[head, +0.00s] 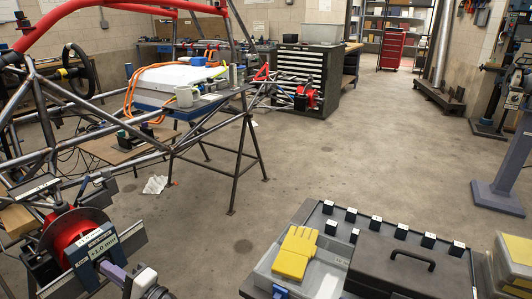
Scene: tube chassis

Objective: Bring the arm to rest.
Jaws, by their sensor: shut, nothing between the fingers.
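My gripper does not show clearly in the head view, and I cannot make out its fingers. The tube chassis (100,103) stands at the left, with dark tubes and red padded bars (80,10) at the top. A wheel hub (65,240) with a red part, a dark disc and a "+1.0 mm" label is at the lower left. White, purple and black parts (145,280) at the bottom edge beside it are cut off, and I cannot tell what they belong to.
A grey tray (262,272) with yellow gloves (296,252) and a dark case (405,265) are at the bottom right. A drawer cabinet (305,75) stands behind.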

